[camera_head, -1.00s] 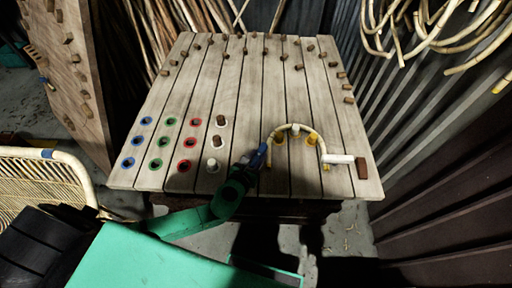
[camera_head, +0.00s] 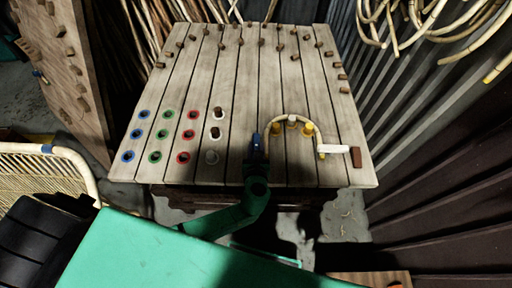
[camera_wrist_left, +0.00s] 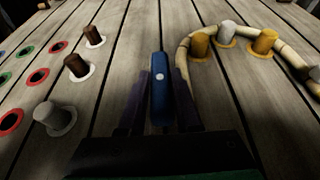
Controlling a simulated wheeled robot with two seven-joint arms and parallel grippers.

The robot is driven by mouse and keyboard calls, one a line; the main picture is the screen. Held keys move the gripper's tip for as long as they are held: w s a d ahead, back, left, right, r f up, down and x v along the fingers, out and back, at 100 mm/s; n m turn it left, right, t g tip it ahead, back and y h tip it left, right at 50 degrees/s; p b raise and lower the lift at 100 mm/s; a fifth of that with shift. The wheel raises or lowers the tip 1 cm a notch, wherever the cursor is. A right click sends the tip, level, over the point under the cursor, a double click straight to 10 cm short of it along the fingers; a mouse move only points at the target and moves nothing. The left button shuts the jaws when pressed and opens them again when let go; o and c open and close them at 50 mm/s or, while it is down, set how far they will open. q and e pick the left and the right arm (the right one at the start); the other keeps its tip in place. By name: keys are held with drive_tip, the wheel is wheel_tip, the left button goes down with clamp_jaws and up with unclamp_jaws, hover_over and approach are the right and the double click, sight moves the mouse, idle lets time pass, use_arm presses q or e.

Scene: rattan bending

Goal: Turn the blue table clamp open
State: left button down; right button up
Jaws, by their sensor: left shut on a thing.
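The blue table clamp (camera_head: 257,143) is at the near edge of the wooden plank table. In the left wrist view the blue clamp (camera_wrist_left: 161,90) stands as a narrow bar with a white dot, pointing away from me. My left gripper (camera_head: 256,160) is shut on it, with a dark finger on each side (camera_wrist_left: 160,104). The bent rattan cane (camera_head: 290,117) arches around yellow and white pegs just right of the clamp. It also shows in the left wrist view (camera_wrist_left: 183,52). The clamp's base is hidden by my gripper. My right gripper is out of view.
Blue, green and red ringed holes (camera_head: 160,134) and several brown and white pegs (camera_head: 215,132) lie left of the clamp. A white bar with a brown block (camera_head: 356,157) is at the right. A rattan chair (camera_head: 45,170) stands at the left.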

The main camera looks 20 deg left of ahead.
use_arm(q)
drive_tip(key=c, duration=0.6)
unclamp_jaws()
drive_tip(key=v, duration=1.4)
drive_tip(key=shift+s+r+b, duration=0.15)
drive_tip(key=shift+s+b, duration=0.05)
drive_tip(key=shift+b, duration=0.2)
drive_tip(key=shift+d, duration=0.1)
